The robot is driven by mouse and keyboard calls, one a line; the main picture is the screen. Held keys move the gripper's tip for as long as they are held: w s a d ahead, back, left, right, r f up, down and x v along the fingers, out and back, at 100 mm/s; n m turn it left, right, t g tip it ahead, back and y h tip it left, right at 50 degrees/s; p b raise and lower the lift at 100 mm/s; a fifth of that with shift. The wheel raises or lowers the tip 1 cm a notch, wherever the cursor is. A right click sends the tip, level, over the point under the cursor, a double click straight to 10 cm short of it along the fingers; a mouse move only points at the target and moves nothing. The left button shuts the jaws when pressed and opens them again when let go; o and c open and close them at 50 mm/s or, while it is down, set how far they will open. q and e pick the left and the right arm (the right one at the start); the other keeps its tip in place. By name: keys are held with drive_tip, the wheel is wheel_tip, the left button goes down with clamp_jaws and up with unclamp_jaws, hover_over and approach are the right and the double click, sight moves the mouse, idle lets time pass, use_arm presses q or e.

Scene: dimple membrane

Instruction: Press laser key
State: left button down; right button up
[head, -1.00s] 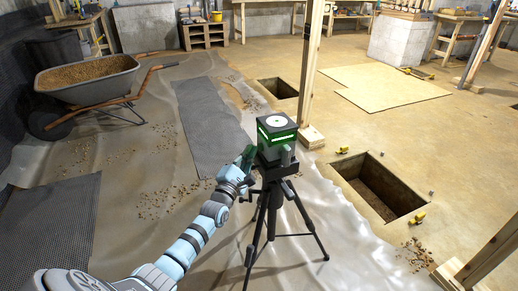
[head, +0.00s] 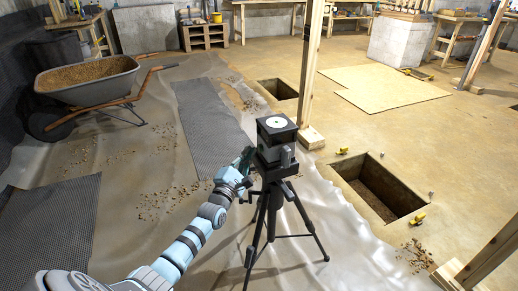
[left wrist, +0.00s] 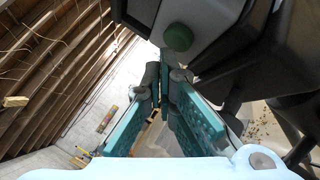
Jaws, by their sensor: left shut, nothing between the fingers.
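The laser (head: 277,135) is a dark boxy unit with a white disc on top, standing on a black tripod (head: 268,215). Its windows are dark. A round green key (left wrist: 178,37) shows on the laser's grey body in the left wrist view. My left gripper (head: 247,158) is at the laser's left side, its teal fingers (left wrist: 163,95) shut and empty. In the left wrist view the fingertips are close below the key; I cannot tell whether they touch the laser. My right gripper is out of view.
A wooden post (head: 311,75) stands just behind the laser. An open pit (head: 378,187) lies to the right, with another (head: 277,88) farther back. A wheelbarrow of gravel (head: 88,82) stands at the left. Plastic sheeting with scattered gravel covers the floor around the tripod.

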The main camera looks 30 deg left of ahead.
use_arm(q)
drive_tip(key=shift+s+a, duration=0.15)
drive_tip(key=shift+s, duration=0.05)
drive_tip(key=s+a, duration=0.1)
drive_tip(key=s, duration=0.1)
drive_tip(key=s+a+p, duration=0.1)
drive_tip(key=s, duration=0.1)
drive_tip(key=shift+a, duration=0.4)
idle(0.8)
